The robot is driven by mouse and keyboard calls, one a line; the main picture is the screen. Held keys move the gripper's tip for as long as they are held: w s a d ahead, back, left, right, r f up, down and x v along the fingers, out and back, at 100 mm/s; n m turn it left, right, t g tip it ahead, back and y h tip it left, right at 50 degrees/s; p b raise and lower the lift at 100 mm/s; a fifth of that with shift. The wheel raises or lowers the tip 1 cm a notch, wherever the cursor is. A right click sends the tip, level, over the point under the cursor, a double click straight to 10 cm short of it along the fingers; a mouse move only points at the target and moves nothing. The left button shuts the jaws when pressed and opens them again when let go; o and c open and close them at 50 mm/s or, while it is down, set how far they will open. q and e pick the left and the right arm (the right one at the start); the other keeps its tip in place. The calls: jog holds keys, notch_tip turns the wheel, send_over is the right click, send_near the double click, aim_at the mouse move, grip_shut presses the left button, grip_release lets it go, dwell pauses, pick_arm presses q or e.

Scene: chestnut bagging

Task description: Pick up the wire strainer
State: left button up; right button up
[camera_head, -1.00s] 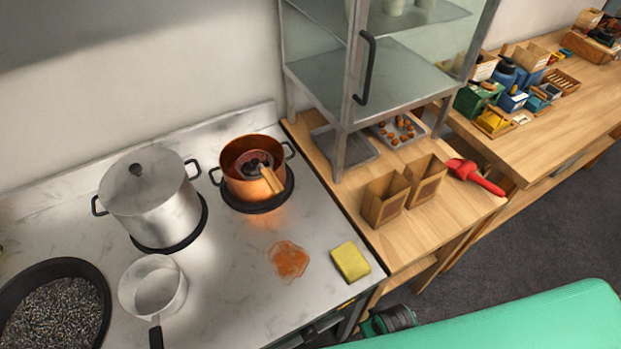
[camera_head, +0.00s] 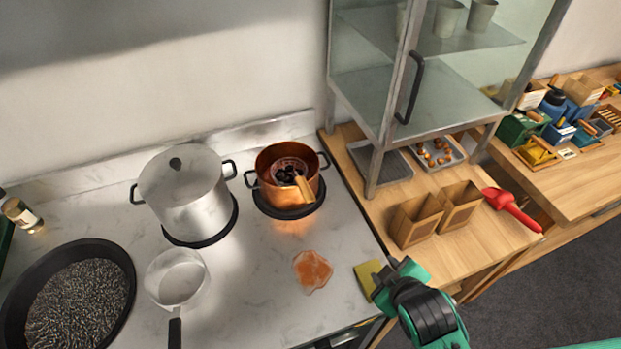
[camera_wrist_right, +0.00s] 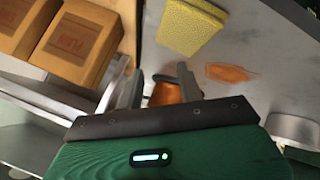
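The wire strainer (camera_head: 290,166) rests inside the copper pot (camera_head: 268,190) on the back burner, with dark chestnuts in it. Its wooden handle (camera_head: 305,190) leans over the pot's front rim toward me. My right gripper (camera_head: 398,274) is by the yellow sponge (camera_head: 368,277), to the right of and nearer than the pot, clear of the strainer. In the right wrist view its two fingers (camera_wrist_right: 163,88) stand apart with nothing between them. The copper pot (camera_wrist_right: 165,94) shows beyond them, partly hidden. My left gripper is not in view.
A lidded steel pot (camera_head: 185,200) stands left of the copper pot. A saucepan (camera_head: 177,279) and a black pan (camera_head: 68,300) are at front left. An orange spill (camera_head: 312,270) lies on the counter. Paper bags (camera_head: 416,220) and a glass cabinet (camera_head: 372,95) are at right.

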jog(key=w+a+r+n+t+y, duration=0.2)
jog(key=w+a+r+n+t, duration=0.1)
jog(key=w+a+n, duration=0.2)
jog(key=n+t+y, duration=0.3)
jog(key=n, duration=0.5)
send_near(305, 189)
jog(key=x, duration=0.2)
jog(key=p+x, duration=0.1)
jog(key=x, duration=0.1)
jog(key=p+x, duration=0.1)
jog(key=x, duration=0.1)
jog(key=shift+d+f, duration=0.2)
jog(key=shift+d, duration=0.15)
jog(key=shift+w+a+p, duration=0.3)
jog(key=shift+w+p, duration=0.2)
jog(key=shift+p, duration=0.05)
jog(key=p+x, duration=0.1)
jog(key=x, duration=0.2)
jog(key=shift+a, duration=0.25)
jog(key=shift+w+a+f+p, duration=0.2)
jog(key=shift+w+f+p, duration=0.1)
jog(key=shift+w, duration=0.1)
jog(key=shift+c, duration=0.5)
jog(key=shift+r, duration=0.1)
grip_shut()
